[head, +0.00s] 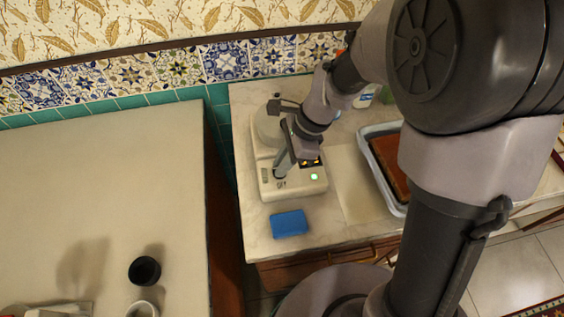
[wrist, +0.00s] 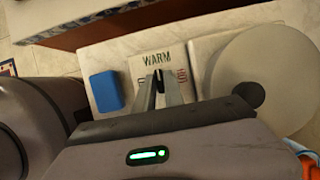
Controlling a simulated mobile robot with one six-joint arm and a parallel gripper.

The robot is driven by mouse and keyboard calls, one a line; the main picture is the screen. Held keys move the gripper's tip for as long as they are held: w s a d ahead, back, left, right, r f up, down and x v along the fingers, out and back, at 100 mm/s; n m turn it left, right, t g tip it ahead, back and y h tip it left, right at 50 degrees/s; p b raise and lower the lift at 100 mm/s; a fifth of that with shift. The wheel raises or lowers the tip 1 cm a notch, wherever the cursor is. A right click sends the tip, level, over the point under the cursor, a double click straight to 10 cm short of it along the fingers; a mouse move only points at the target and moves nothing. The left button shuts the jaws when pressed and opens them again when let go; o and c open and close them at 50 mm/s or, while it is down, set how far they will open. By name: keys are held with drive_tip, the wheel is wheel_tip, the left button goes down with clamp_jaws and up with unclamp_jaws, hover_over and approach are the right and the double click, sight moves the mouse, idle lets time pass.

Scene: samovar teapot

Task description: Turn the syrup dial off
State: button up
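A white appliance (head: 303,191) stands on the counter, with a lit green spot and a small dark display on its front panel. In the wrist view its panel (wrist: 139,62) bears the word WARM. A small dark knob, which looks like the dial (wrist: 158,74), shows between my fingertips. My gripper (head: 280,170) reaches down to the front left of the panel; in the wrist view my gripper (wrist: 158,80) has its two fingers close together, one on each side of the dark knob. Whether they press on it is not clear. The dial's setting is hidden.
A blue block (head: 289,224) lies in front of the appliance. A round pale vessel (wrist: 262,72) stands close beside my fingers. A grey-blue tray (head: 366,140) with a brown content lies to the right. A dark cup (head: 144,270) is on the separate left surface.

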clamp_jaws()
drive_tip(key=shift+r+n+p, duration=0.1)
drive_tip(key=shift+n+p, duration=0.2)
drive_tip(key=shift+p, duration=0.05)
drive_tip(key=shift+r+n+g+p, duration=0.1)
drive_tip(key=shift+n+g+p, duration=0.4)
drive_tip(key=shift+n+p, duration=0.45)
drive_tip(key=n+g+h+p, duration=0.1)
drive_tip(key=n+p, duration=0.1)
drive_tip(key=n, duration=0.1)
drive_tip(key=n+g+p, duration=0.1)
drive_tip(key=n+p, duration=0.2)
drive_tip(key=shift+w+a+h, duration=0.15)
drive_tip(key=shift+w+h, duration=0.05)
drive_tip(key=shift+h, duration=0.2)
drive_tip(key=n+h+p, duration=0.1)
drive_tip(key=n+p, duration=0.1)
drive_tip(key=n+h+p, duration=0.1)
drive_tip(key=n+p, duration=0.1)
drive_tip(key=n, duration=0.1)
drive_tip(key=shift+a+n+g, duration=0.15)
drive_tip(key=shift+n+g, duration=0.2)
drive_tip(key=shift+g, duration=0.05)
drive_tip(key=shift+n+h+p, duration=0.7)
drive_tip(key=shift+n+p, duration=0.3)
drive_tip(key=shift+n, duration=0.8)
drive_tip(key=shift+f, duration=0.2)
